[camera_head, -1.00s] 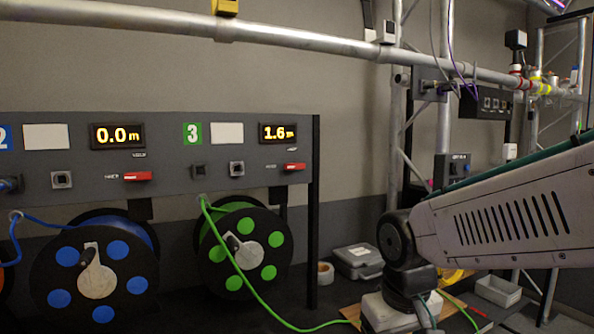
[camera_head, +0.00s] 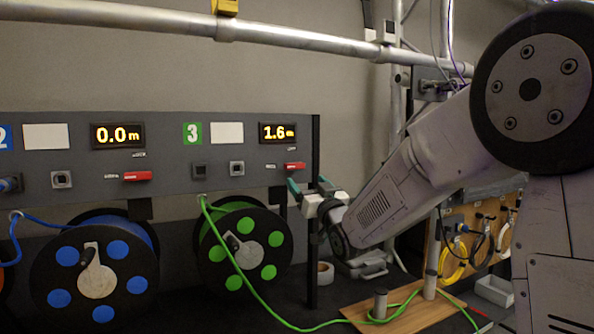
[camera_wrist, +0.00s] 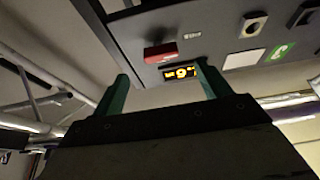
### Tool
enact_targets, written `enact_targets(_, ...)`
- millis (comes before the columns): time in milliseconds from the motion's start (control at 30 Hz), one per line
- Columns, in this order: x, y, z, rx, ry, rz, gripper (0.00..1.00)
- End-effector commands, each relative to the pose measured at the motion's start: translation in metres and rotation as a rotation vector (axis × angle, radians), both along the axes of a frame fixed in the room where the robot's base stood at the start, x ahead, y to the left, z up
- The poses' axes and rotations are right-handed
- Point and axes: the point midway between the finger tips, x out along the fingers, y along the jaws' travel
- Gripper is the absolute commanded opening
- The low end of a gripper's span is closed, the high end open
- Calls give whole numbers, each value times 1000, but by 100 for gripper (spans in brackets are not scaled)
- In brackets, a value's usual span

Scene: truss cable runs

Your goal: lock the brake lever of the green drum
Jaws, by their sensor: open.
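The green drum (camera_head: 243,248) is a black reel with green discs on its face, below panel section 3. Its brake lever (camera_head: 294,165) is a red handle on the panel, lying roughly level under the display reading 1.6. My gripper (camera_head: 307,186), with green fingers, is just below and right of that lever, in front of the panel's right end. In the wrist view my gripper (camera_wrist: 163,72) is open and empty. The red lever (camera_wrist: 160,52) shows past the fingertips, between them in the picture and apart from both.
The blue drum (camera_head: 95,270) and its red lever (camera_head: 137,176) are to the left. A green cable (camera_head: 245,283) runs from the panel across the drum to a wooden board (camera_head: 400,316). A dark post (camera_head: 313,240) stands at the panel's right end. A tape roll (camera_head: 324,273) lies behind.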

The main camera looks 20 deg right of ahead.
Motion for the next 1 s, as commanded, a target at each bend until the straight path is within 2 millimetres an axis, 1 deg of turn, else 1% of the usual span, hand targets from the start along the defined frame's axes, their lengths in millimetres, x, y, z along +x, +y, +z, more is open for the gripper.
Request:
enact_targets(67,3,1,5,4,-14,4,76)
enact_targets(133,11,3,8,6,-14,5,76)
enact_targets(400,50,9,24,6,-12,4,76)
enact_targets(500,61,11,28,5,-12,3,76)
enact_targets(633,68,12,31,5,-10,2,76)
enact_targets(900,69,12,32,5,-10,2,76)
enact_targets(967,69,12,32,5,-10,2,60)
enact_targets(1000,69,12,32,5,-10,2,49)
